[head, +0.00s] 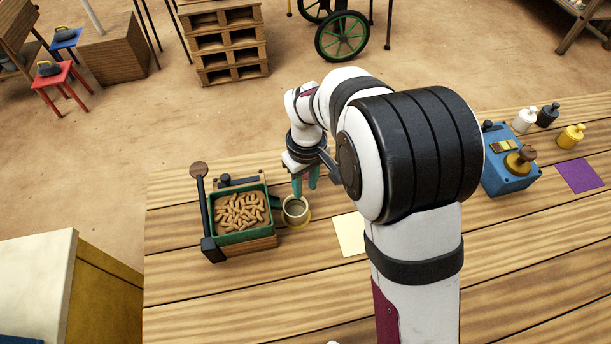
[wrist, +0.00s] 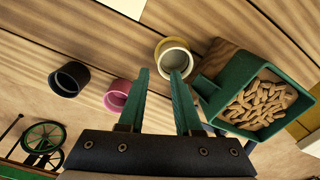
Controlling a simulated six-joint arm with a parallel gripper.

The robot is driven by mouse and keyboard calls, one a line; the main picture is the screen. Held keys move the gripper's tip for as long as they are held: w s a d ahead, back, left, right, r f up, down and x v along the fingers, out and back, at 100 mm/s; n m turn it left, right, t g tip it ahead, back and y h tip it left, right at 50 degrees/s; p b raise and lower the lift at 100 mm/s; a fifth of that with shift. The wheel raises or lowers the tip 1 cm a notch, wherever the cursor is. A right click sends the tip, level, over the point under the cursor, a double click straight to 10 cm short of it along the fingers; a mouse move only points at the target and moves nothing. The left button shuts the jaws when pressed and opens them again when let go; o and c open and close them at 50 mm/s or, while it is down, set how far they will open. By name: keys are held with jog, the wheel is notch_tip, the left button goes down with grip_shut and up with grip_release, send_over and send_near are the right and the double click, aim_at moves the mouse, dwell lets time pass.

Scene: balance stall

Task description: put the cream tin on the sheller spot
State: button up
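The cream tin (head: 295,213) stands upright and looks empty, just right of the sheller in the head view. It also shows in the wrist view (wrist: 164,45), just beyond my fingertips and near the right finger. The sheller (head: 242,212) is a wooden box with a green tray of nuts and a dark lever; its green spout (wrist: 208,88) points toward the tin. I cannot tell whether they touch, and no separate spot mark is clear. My gripper (head: 306,190) is open and empty, with its two green fingers (wrist: 162,73) apart, close behind the tin.
A pink tin (wrist: 117,96) and a black tin (wrist: 69,79) stand on the table in the wrist view. A cream card (head: 349,233) lies right of the tin.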

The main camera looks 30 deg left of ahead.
jog(key=s+d+r+m, duration=0.2)
jog(key=d+r+m, duration=0.3)
jog(key=d+r, duration=0.3)
jog(key=s+d+r+m, duration=0.2)
jog(key=d+r+m, duration=0.25)
jog(key=d, duration=0.55)
jog(key=s+d+m+y, duration=0.1)
jog(key=s+d+m, duration=0.8)
jog(key=s, duration=0.3)
jog(key=shift+r+y, duration=0.25)
jog(key=shift+y, duration=0.05)
